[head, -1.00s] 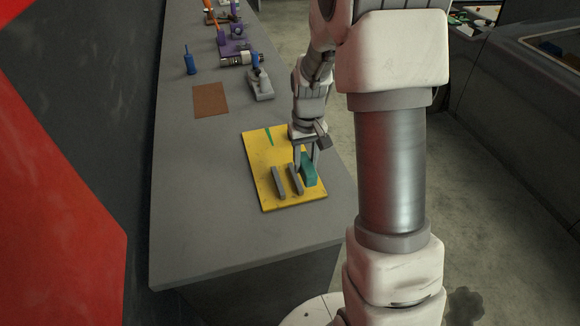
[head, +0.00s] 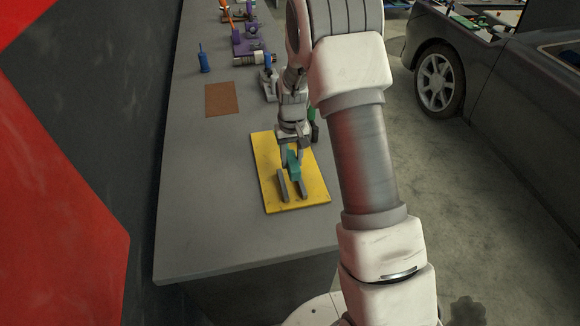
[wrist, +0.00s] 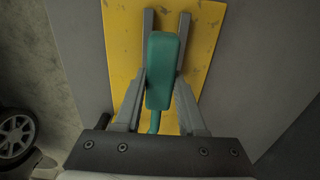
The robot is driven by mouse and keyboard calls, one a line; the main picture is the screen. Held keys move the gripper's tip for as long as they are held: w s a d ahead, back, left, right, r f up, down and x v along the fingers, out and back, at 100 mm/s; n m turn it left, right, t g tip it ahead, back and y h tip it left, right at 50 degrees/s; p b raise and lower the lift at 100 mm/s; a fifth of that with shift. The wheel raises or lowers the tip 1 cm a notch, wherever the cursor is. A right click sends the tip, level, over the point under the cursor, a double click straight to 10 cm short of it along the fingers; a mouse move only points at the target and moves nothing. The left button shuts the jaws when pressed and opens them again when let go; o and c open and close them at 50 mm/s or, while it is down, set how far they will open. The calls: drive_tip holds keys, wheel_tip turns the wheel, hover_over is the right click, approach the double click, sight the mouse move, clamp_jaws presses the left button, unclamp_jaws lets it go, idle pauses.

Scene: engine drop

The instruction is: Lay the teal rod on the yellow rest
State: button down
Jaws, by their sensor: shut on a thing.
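The teal rod (head: 293,166) has a thick block-like end and a thinner tail, which shows at the bottom in the wrist view. The rod also shows in the middle of the wrist view (wrist: 164,70). My gripper (wrist: 160,95) is shut on it, with a finger on each side. The yellow rest (head: 315,183) is a flat board with two parallel grey rails (head: 282,186). The rod is over the rails, roughly lined up with them, and hides part of them. I cannot tell whether it touches them. My gripper also shows above the board in the head view (head: 292,153).
The rest lies on a long grey bench (head: 200,215). A brown mat (head: 220,99), a blue bottle-like item (head: 203,60) and several tools stand farther back. A dark upright piece with a green top (head: 312,118) is right of my gripper. A car (head: 490,90) stands at right.

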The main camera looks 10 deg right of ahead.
drive_tip(key=shift+w+a+f, duration=0.2)
drive_tip(key=shift+f, duration=0.1)
drive_tip(key=shift+f+p, duration=0.45)
drive_tip(key=shift+f, duration=1.4)
